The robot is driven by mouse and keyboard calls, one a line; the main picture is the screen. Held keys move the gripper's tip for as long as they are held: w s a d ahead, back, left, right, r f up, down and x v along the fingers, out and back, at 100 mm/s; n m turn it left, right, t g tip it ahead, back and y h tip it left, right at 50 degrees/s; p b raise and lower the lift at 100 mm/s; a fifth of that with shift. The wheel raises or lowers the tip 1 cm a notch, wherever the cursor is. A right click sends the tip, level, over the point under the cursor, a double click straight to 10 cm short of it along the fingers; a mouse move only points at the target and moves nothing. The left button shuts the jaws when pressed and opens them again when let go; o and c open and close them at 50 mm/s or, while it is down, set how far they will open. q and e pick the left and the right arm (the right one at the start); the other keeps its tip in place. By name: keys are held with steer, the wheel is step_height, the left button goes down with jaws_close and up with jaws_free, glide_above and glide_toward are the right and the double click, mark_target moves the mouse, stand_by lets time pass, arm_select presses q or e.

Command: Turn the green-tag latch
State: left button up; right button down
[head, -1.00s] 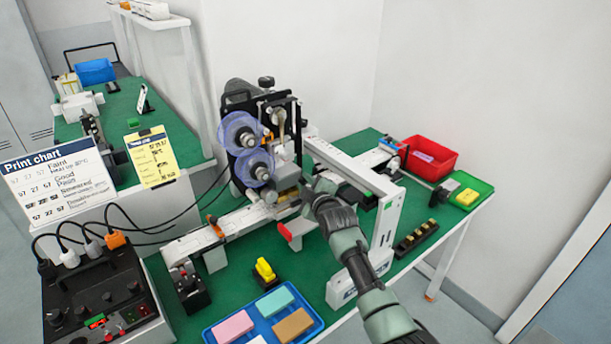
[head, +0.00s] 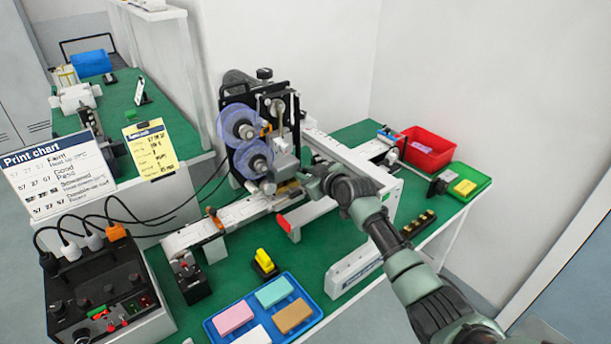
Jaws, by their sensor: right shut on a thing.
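The coder (head: 262,130) with two clear purple reels stands at the middle of the green bench. My right gripper (head: 311,180) is at the lower right of its grey print head (head: 285,163), shut on a small part there. The gripper hides that part; I take it for the latch, but no green tag shows on it. My right arm reaches in from the lower right. My left gripper is out of view.
A blue tray (head: 238,310) with coloured blocks and a yellow-topped switch (head: 264,261) are in front. A red bin (head: 428,150) and green tray (head: 478,190) are at right. A control box (head: 97,300) with cables and a print chart (head: 57,177) are at left.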

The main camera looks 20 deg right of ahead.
stand_by(0.5)
steer(key=c, duration=1.3)
jaws_free()
steer(key=shift+o, duration=0.2)
step_height(320, 180, up, 20)
steer(key=b, duration=0.3)
